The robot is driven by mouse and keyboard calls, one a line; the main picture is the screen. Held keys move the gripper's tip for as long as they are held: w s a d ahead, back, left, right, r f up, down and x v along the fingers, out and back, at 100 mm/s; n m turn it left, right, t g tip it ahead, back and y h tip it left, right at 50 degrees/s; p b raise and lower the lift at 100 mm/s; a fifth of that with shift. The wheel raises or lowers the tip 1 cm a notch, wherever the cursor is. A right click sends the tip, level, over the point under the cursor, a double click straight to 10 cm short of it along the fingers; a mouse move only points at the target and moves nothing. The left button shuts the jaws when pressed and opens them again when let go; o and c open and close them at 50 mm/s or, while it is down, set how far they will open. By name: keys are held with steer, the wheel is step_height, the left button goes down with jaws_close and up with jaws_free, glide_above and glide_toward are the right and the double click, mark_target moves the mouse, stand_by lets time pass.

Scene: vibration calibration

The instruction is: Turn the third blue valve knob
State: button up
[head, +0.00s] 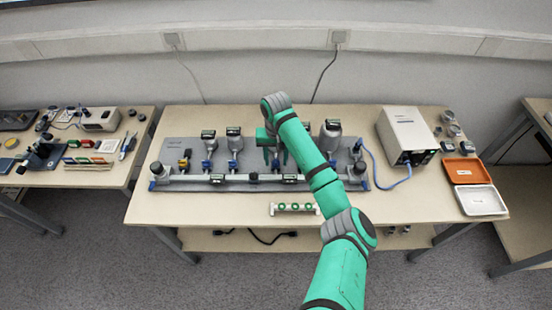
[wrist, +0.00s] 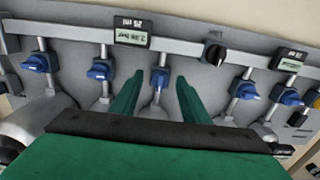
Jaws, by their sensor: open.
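A row of blue valve knobs stands on short pipes along the grey panel (head: 245,187). In the wrist view, one blue knob (wrist: 160,78) appears between my open fingers, with a gap on both sides. The wrist view seems turned round from the head view, so this looks like the third blue knob from the left in the head view. I cannot tell whether the fingers are deep enough to flank it. My gripper (wrist: 157,86) is open and empty; in the head view my gripper (head: 276,158) is over the panel's middle, where my arm hides part of the row.
Neighbouring blue knobs (wrist: 102,68) and (wrist: 246,90) are close on each side. A black knob (wrist: 214,52) and a small display (wrist: 132,30) sit on the rail. A beige box (head: 405,135) and an orange tray (head: 462,171) are at right; a green-ringed rack (head: 294,209) is in front.

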steer(key=c, duration=1)
steer(key=shift+n, duration=0.3)
steer(key=n, duration=0.3)
steer(key=shift+n, duration=0.3)
steer(key=n, duration=0.5)
steer(key=shift+d, duration=0.15)
steer(key=n, duration=0.5)
steer(key=shift+w, duration=0.15)
steer(key=shift+n, duration=1.8)
